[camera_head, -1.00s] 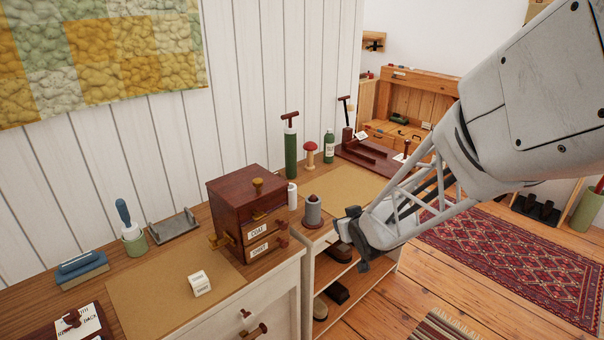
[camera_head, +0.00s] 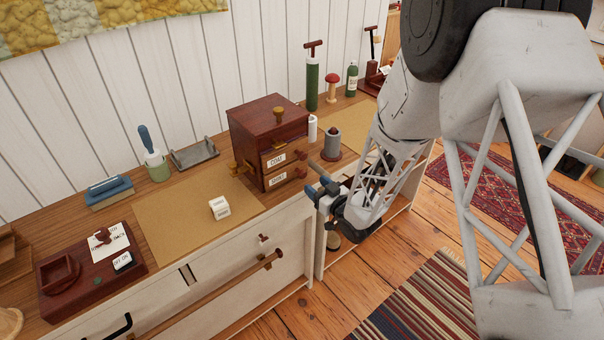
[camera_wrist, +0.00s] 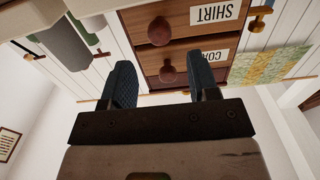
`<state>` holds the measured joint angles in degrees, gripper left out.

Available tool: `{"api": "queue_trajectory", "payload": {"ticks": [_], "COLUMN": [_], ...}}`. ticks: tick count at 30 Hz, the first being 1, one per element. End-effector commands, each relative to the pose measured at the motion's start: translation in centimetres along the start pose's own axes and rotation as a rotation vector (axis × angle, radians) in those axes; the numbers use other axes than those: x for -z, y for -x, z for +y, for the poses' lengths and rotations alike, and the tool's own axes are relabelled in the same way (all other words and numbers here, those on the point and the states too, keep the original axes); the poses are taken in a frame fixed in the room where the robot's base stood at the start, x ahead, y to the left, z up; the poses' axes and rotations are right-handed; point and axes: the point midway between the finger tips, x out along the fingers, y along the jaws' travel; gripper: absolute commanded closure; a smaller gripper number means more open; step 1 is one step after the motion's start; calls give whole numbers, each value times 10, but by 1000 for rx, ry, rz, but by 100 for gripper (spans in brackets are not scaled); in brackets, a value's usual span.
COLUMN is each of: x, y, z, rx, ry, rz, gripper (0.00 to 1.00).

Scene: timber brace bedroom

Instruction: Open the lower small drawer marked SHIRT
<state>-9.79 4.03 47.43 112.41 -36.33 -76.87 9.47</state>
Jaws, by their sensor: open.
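A dark red-brown wooden box (camera_head: 270,125) stands on the dresser top with two small drawers. The lower drawer marked SHIRT (camera_head: 277,180) is shut, with a round red-brown knob at its right (camera_head: 300,173). In the wrist view, which is upside down, the SHIRT drawer knob (camera_wrist: 159,30) shows at the top. The upper drawer marked COAT (camera_head: 276,160) is also shut; its knob shows in the wrist view (camera_wrist: 168,73). My gripper (camera_head: 315,179) is open and empty, with blue fingers, just right of the drawer fronts, apart from both knobs. Its fingers also show in the wrist view (camera_wrist: 162,80).
A brass-coloured turn piece (camera_head: 240,168) sits at the box's left front. A grey spool-like object (camera_head: 331,145) and a white cylinder (camera_head: 312,128) stand close right of the box. A white lettered cube (camera_head: 219,208) lies on the tan mat (camera_head: 165,220) in front.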

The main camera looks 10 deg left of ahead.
Motion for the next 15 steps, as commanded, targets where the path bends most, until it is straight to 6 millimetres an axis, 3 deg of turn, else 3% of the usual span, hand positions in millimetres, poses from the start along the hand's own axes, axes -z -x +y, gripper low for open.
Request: {"api": "queue_trajectory", "payload": {"ticks": [15], "x": [0], "y": [-6], "z": [0], "rx": [1], "ry": [0], "rz": [1], "gripper": [45]}}
